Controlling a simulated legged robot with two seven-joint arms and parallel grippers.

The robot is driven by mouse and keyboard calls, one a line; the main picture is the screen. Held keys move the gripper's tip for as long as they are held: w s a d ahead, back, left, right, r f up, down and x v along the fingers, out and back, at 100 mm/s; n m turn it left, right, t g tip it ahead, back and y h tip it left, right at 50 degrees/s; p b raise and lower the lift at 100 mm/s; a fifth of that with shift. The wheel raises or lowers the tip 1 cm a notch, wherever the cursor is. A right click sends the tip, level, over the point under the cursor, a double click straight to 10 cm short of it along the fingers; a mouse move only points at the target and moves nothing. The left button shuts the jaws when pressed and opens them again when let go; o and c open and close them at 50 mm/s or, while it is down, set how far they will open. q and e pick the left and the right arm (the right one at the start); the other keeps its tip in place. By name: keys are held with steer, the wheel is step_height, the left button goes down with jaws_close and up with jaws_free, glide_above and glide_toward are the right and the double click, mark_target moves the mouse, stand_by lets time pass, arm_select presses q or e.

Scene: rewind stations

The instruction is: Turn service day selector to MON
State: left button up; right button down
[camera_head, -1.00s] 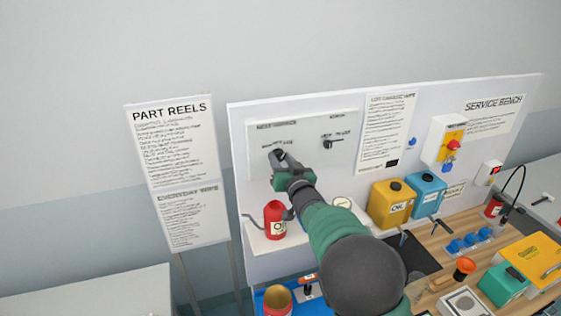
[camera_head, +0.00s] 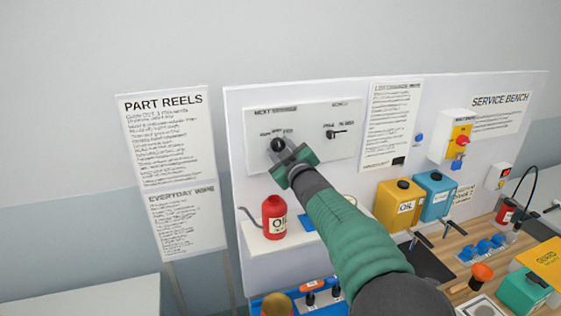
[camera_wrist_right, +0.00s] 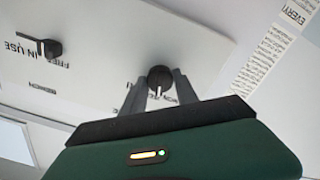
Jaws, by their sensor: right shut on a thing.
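The service day selector is a round black knob (camera_head: 277,144) on the white panel, under the "NEXT SERVICE" heading. Small day labels sit just above it, too small to read surely. In the right wrist view the knob (camera_wrist_right: 160,76) shows a white pointer mark on the side towards my gripper. My right gripper (camera_head: 283,151), green with grey fingers, reaches up from below right and is shut on the knob. In the wrist view its two fingers (camera_wrist_right: 160,88) lie either side of the knob. The fingers hide nearby lettering. My left gripper is out of view.
A second black switch (camera_head: 334,134) labelled "FREE / IN USE" sits to the right on the same panel (camera_head: 312,112). Below are a red oil can (camera_head: 274,220) on a shelf and yellow (camera_head: 395,205) and blue (camera_head: 434,192) containers. The wall above is clear.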

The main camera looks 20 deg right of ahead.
steer(key=n+b, duration=0.2)
steer(key=n, duration=0.1)
steer(key=shift+f+b, duration=0.3)
steer(key=shift+b, duration=0.05)
steer(key=shift+n+b, duration=0.8)
steer(key=shift+n, duration=0.6)
steer(key=c, duration=1.2)
jaws_free()
steer(key=shift+o, duration=1.3)
steer(key=shift+a+r, duration=0.1)
steer(key=shift+r, duration=0.05)
steer(key=s+b, duration=0.7)
steer(key=s, duration=0.9)
steer(key=shift+s+d, duration=0.35)
